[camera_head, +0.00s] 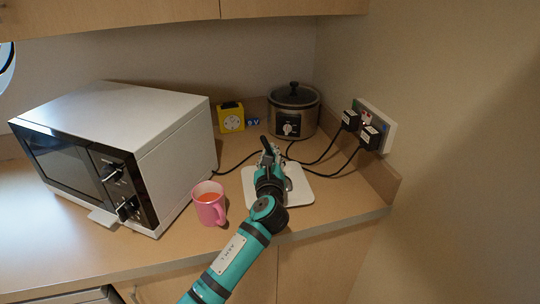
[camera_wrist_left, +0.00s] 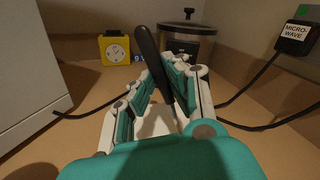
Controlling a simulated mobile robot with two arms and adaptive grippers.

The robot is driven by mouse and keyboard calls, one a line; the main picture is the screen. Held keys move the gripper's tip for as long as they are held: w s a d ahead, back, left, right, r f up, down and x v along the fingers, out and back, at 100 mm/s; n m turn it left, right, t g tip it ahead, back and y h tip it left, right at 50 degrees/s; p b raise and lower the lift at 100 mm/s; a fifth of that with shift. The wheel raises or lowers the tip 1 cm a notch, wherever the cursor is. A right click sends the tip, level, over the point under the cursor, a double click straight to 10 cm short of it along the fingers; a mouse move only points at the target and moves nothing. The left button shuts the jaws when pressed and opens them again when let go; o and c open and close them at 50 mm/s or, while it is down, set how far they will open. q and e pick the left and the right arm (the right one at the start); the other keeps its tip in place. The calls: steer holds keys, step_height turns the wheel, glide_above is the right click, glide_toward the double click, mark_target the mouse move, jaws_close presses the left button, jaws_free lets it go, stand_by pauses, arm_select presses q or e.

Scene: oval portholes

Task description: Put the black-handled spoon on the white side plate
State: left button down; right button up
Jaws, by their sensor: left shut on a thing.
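My left gripper (camera_head: 269,158) is shut on the black-handled spoon (camera_head: 264,142) above the white side plate (camera_head: 301,194). In the left wrist view, the spoon's black handle (camera_wrist_left: 148,48) stands up between the fingers (camera_wrist_left: 171,80), leaning to the left. The spoon's lower end is hidden by the gripper, so I cannot tell whether it touches the plate. The plate lies flat on the counter, with its middle covered by my gripper and arm. A pale patch of it (camera_wrist_left: 158,122) shows between the fingers. My right gripper is not in view.
A pink mug (camera_head: 207,207) stands left of my arm, near a white microwave (camera_head: 150,130). Behind the plate are a yellow timer (camera_head: 231,117) and a slow cooker (camera_head: 293,108). Black cables run from wall plugs (camera_head: 370,137) across the counter. The counter's front edge is close.

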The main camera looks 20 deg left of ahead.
arm_select(q)
steer(key=shift+f, duration=0.2)
steer(key=c, duration=1.4)
jaws_free()
steer(key=shift+r, duration=0.1)
steer(key=shift+r, duration=0.2)
steer(key=b+v, duration=0.1)
steer(key=v, duration=1.1)
